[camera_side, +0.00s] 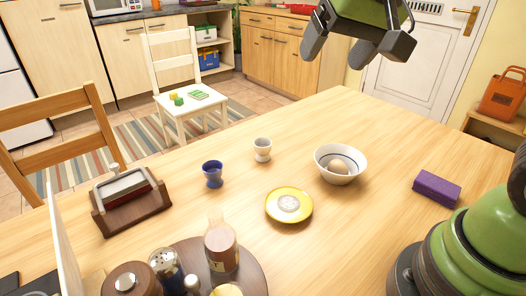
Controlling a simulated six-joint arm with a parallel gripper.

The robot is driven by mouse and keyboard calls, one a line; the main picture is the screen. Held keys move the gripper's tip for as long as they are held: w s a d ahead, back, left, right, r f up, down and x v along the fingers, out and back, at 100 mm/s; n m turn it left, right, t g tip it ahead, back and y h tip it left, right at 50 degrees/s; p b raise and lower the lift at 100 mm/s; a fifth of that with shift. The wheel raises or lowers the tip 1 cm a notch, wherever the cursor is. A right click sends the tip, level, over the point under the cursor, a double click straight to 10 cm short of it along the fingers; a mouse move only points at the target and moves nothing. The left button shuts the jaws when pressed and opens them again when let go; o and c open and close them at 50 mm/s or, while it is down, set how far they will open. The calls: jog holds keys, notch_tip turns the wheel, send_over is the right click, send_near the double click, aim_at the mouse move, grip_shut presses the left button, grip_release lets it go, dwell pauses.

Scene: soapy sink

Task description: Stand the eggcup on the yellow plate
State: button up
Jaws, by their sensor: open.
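Two eggcup-like cups stand upright on the wooden table: a dark blue cup (213,174) and, right of it and farther back, a pale grey-white cup (262,149). I cannot tell which one is the task's eggcup. The yellow plate (272,208) lies flat in front of them, with a round whitish patch or disc at its centre. My gripper (345,45) is open and empty, high at the top of the view, above and behind the bowl, well apart from the cups and plate.
A purple block (436,188) lies farther right. A round brown tray (255,272) with a bottle (221,248) and shakers is in front; a wooden holder (128,200) is left.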

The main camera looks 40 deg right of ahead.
jog(key=w+f, duration=0.4)
jog(key=w, duration=0.3)
jog(key=g+h, duration=0.1)
send_near(263, 149)
jog(key=shift+m+g+h, duration=0.3)
jog(key=shift+g+h, duration=0.1)
jog(key=shift+h, duration=0.1)
jog(key=w+f, duration=0.2)
jog(key=f, duration=0.1)
jog(key=w+f, duration=0.1)
jog(key=f, duration=0.1)
jog(key=shift+w+d, duration=0.2)
jog(key=shift+w, duration=0.1)
jog(key=shift+d+x, duration=0.15)
jog(key=shift+x, duration=1.4)
jog(key=shift+d+x, duration=0.15)
jog(key=shift+x, duration=1.35)
jog(key=shift+s, duration=0.15)
jog(key=c, duration=1)
